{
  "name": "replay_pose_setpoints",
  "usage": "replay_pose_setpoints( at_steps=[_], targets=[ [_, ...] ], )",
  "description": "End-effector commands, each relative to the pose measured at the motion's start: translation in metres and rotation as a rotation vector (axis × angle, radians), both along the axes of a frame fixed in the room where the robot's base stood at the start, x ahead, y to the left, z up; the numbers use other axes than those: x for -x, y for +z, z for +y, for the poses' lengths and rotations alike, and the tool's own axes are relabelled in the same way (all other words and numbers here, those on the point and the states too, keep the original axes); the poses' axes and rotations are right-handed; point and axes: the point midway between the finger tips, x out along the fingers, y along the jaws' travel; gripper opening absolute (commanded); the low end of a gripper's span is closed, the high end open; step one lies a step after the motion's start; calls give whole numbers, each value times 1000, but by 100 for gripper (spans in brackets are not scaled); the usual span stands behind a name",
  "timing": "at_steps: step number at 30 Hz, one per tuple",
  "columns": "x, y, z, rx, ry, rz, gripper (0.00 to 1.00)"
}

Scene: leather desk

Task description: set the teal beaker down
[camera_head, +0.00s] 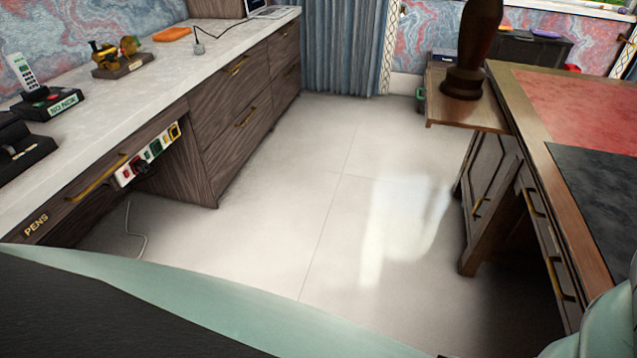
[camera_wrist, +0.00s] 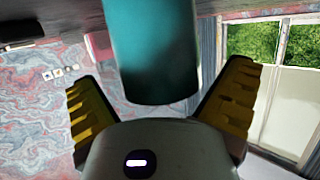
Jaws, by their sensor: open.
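The teal beaker (camera_wrist: 152,55) is a smooth cylinder in the upper middle of the wrist view. Its upper part is cut off by the frame edge, and its rounded dark lower end lies just above my gripper's palm. My gripper (camera_wrist: 160,78) is open, with one yellow ridged finger on each side of the beaker. A gap shows between the beaker and each finger. I cannot tell what the beaker rests on. Neither the beaker nor my gripper can be seen in the head view.
A long counter (camera_head: 150,70) on the left holds a phone, a brass model (camera_head: 118,57) and an orange item. A desk with red and black leather (camera_head: 585,105) stands right, beside a small ledge with a dark turned wooden object (camera_head: 466,80). The floor (camera_head: 330,190) between is clear.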

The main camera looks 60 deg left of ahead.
Motion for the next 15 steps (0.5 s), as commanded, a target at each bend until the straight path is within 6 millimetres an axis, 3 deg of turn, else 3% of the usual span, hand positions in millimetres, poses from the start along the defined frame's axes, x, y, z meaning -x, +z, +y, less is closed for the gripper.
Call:
replay_pose_setpoints(
  at_steps=[5, 15],
  targets=[
    [10, 5, -1, 1, -4, 0, 100],
    [63, 21, 3, 2, -8, 1, 100]
  ],
)
